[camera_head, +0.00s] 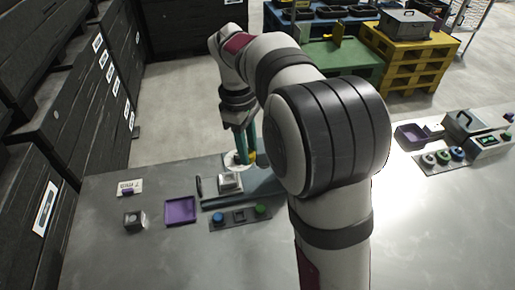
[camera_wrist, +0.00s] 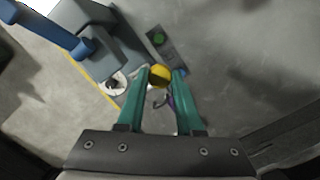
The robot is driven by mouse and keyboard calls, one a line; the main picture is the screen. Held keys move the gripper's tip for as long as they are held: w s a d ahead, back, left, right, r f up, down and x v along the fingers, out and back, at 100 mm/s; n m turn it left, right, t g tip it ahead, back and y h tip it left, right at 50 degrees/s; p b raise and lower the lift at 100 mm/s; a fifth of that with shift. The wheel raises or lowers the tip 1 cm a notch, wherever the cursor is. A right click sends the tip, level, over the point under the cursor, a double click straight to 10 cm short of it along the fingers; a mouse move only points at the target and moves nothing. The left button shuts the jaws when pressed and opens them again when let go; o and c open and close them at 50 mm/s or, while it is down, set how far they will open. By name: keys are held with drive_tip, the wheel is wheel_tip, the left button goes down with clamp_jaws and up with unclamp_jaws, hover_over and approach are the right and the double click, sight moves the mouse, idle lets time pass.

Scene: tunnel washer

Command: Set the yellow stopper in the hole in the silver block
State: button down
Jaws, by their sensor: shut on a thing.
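My gripper (camera_head: 246,156) is shut on the yellow stopper (camera_wrist: 160,76), with its teal fingers on either side of it. In the head view only a small yellow patch of the stopper (camera_head: 253,157) shows beside the fingertips, at the table's far edge. A small silver-grey block (camera_head: 134,220) with a dark round mark on top stands at the left of the table, well away from my gripper. A second, paler silver block (camera_head: 229,182) is nearer, just in front of the fingers. I cannot tell which has the hole.
A purple tray (camera_head: 180,211) lies between the two blocks. A dark strip with blue and green round parts (camera_head: 240,215) lies in front. A white disc (camera_wrist: 115,85) is beside the fingers. A labelled card (camera_head: 130,187) lies at left. The front left table is clear.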

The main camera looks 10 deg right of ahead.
drive_tip(key=shift+w+a+f+n+t, duration=0.3)
drive_tip(key=shift+w+a+f+n, duration=0.85)
drive_tip(key=shift+f+n, duration=1.55)
drive_tip(key=shift+w+a+f+n+t, duration=0.3)
drive_tip(key=shift+w+a+f+n, duration=0.3)
drive_tip(key=shift+w+f+n, duration=1.95)
drive_tip(key=shift+w+a+f+n+t, duration=0.3)
drive_tip(key=shift+w+a+f+n, duration=0.45)
drive_tip(key=shift+f+n, duration=2.05)
drive_tip(key=shift+s+r+n, duration=0.1)
drive_tip(key=shift+r+n, duration=0.6)
drive_tip(key=shift+n, duration=0.05)
drive_tip(key=shift+f, duration=0.55)
drive_tip(key=shift+f, duration=0.1)
drive_tip(key=shift+f, duration=0.3)
drive_tip(key=shift+f, duration=0.1)
